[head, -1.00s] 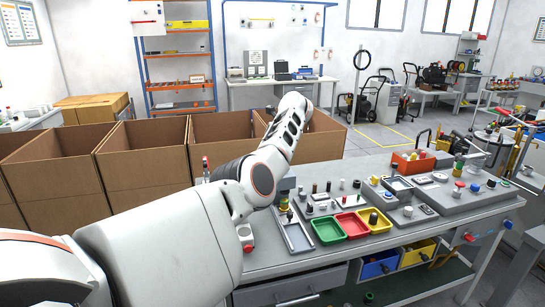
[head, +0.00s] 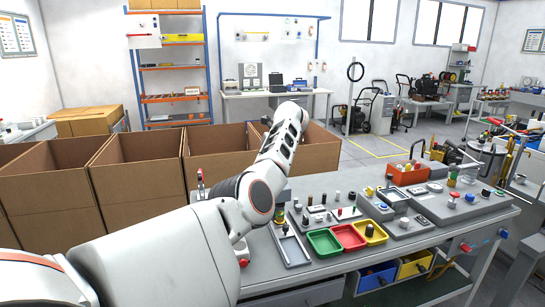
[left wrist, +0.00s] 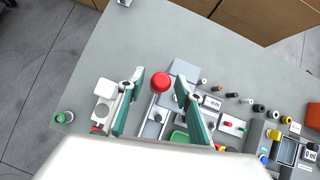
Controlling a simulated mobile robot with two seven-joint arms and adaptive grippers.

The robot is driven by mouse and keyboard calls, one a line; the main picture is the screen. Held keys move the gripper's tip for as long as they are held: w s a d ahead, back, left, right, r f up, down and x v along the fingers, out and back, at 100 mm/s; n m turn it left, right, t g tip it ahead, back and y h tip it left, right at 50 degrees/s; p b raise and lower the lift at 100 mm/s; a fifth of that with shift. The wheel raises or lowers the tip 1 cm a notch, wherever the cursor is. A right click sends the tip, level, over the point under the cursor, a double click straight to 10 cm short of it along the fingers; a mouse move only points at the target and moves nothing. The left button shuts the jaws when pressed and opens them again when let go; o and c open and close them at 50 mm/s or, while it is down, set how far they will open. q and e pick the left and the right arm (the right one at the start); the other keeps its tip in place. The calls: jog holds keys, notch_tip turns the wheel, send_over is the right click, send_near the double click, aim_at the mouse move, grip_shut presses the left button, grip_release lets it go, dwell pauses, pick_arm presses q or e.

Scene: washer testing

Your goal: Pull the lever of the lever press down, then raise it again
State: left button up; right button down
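The red ball knob (left wrist: 159,82) shows in the left wrist view, above a grey fixture that looks like the lever press. My left gripper (left wrist: 160,84) is open. Its two green-padded fingers stand on either side of the knob with a gap to each; I cannot tell how far the knob lies below the fingertips. In the head view my left arm reaches over the bench's left part and hides the gripper and most of the press. My right gripper is in no view.
The grey bench (head: 440,226) holds green (head: 323,242), red (head: 348,236) and yellow (head: 372,230) trays and several small parts to the right. A red-tipped device (head: 200,182) stands left of the arm. Open cardboard boxes (head: 135,190) line the bench's far-left side.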

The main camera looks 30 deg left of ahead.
pick_arm(q)
jog(key=v, duration=1.1)
jog(key=shift+a, duration=0.1)
jog(key=shift+f, duration=0.1)
dwell(0.4)
